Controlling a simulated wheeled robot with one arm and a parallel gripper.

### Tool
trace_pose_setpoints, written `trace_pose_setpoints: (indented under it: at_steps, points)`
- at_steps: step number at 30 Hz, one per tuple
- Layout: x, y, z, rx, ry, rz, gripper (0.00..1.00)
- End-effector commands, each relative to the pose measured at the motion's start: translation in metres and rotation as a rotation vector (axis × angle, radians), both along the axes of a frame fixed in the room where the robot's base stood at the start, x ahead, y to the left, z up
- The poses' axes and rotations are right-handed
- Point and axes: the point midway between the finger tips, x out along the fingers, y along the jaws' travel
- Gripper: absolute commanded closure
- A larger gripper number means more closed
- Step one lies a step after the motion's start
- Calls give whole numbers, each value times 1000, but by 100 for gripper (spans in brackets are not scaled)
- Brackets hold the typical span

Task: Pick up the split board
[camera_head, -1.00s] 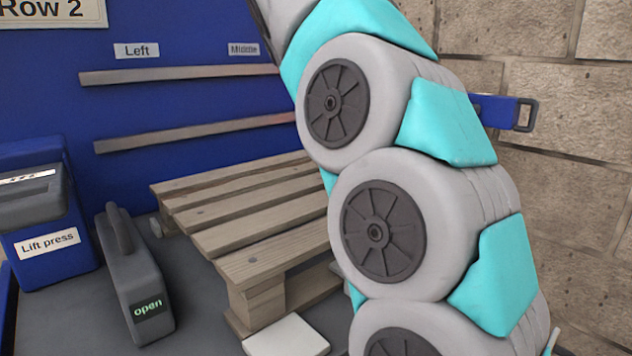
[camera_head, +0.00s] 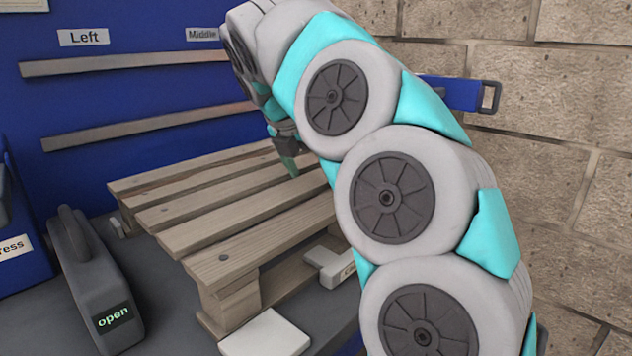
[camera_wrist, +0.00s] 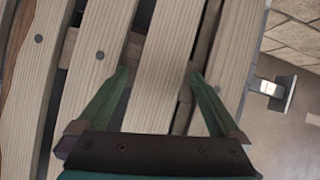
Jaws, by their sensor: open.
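The wooden pallet (camera_head: 215,235) lies on the grey deck with several top boards and gaps between them. In the wrist view, the leftmost board (camera_wrist: 34,70) has a dark wavy line along its length that looks like a split. The head view does not show clearly which board is split. My gripper (camera_wrist: 160,73) is open and empty, its two green fingers on either side of a plain-looking board (camera_wrist: 165,50) to the right of that one. It also shows in the head view (camera_head: 290,165), over the pallet's far part. I cannot tell its height above the boards.
A grey unit marked "open" (camera_head: 100,290) stands left of the pallet. A white block (camera_head: 265,335) lies before its near corner. Two wooden rails (camera_head: 150,60) are on the blue back panel, under labels. A brick wall (camera_head: 560,130) closes the right.

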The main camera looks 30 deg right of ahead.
Motion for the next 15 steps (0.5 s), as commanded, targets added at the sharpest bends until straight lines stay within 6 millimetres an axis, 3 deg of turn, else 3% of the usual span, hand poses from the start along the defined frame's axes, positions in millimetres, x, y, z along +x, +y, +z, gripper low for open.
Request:
trace_pose_setpoints:
  at_steps: [6, 15]
  points:
    - [1, -1, -1, 1, -3, -1, 0]
    - [0, -1, -1, 1, -3, -1, 33]
